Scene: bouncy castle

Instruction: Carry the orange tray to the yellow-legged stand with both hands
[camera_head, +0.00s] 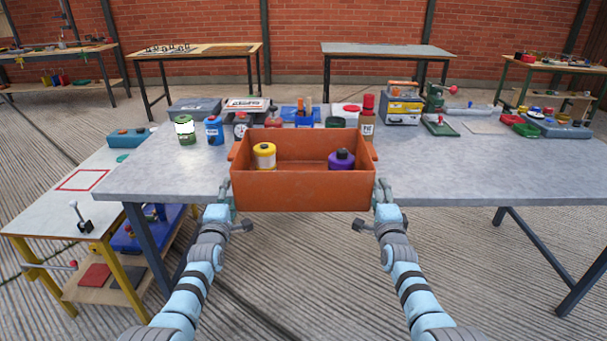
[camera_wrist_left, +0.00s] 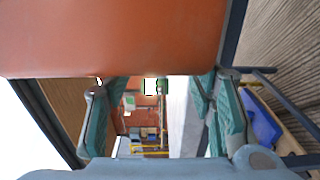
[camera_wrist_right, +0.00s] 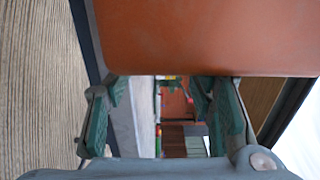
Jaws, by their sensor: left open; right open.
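The orange tray (camera_head: 302,192) is level at the front edge of the grey table (camera_head: 470,182); I cannot tell whether it touches the top. A yellow container (camera_head: 264,156) and a purple one (camera_head: 341,160) stand in it. My left gripper (camera_head: 227,190) is open at its left end, and my right gripper (camera_head: 382,190) is open at its right end. The tray's orange wall fills the upper part of the left wrist view (camera_wrist_left: 120,40) and of the right wrist view (camera_wrist_right: 200,40). The yellow-legged stand (camera_head: 50,217) is at the left, with a red square outline on its pale top.
Behind the tray are a green jar (camera_head: 185,130), a blue jar (camera_head: 213,131), a red-capped bottle (camera_head: 367,115) and boxes. The stand holds a lever (camera_head: 80,215) at its front and a teal box (camera_head: 130,138) at its back. The table's right front is clear.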

